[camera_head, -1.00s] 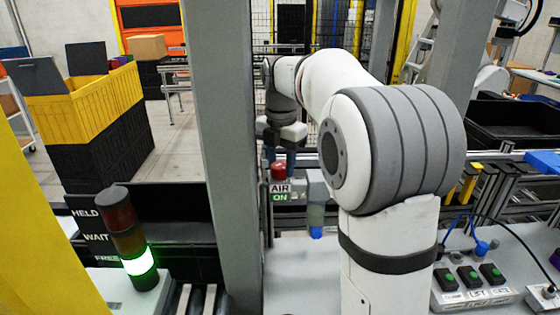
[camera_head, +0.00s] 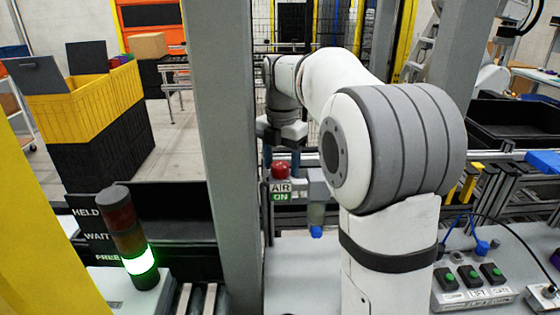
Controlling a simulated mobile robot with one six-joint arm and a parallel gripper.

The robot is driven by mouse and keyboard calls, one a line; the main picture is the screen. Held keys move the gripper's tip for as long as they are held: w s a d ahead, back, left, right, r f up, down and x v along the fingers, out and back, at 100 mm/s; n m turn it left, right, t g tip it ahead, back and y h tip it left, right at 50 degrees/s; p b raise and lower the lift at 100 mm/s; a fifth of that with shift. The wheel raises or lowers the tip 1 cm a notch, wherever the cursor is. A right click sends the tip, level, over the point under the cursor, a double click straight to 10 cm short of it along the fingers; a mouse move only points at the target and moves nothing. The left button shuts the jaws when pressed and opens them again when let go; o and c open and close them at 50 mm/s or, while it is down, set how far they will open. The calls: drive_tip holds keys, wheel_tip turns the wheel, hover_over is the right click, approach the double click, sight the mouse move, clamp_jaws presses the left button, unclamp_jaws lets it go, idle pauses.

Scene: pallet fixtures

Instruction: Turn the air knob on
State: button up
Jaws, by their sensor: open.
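The red air knob (camera_head: 281,170) sits on top of the air valve unit, above a small plate (camera_head: 281,191) that reads AIR and, on green, ON. A grey block with a blue bowl (camera_head: 316,230) is just right of it. My gripper (camera_head: 281,157) points down just above and behind the knob. Its fingers are apart, one on each side of the knob in the picture. I cannot tell whether either finger touches the knob.
A grey post (camera_head: 228,150) stands close left of the knob. A stack light (camera_head: 132,240) glows green at lower left. A button box (camera_head: 472,285) with green buttons sits at lower right. Bare grey bench (camera_head: 300,275) lies in front.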

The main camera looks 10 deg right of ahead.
sight(281, 163)
wheel_tip(281, 163, up, 8)
drive_tip(key=shift+f, duration=0.1)
idle(0.4)
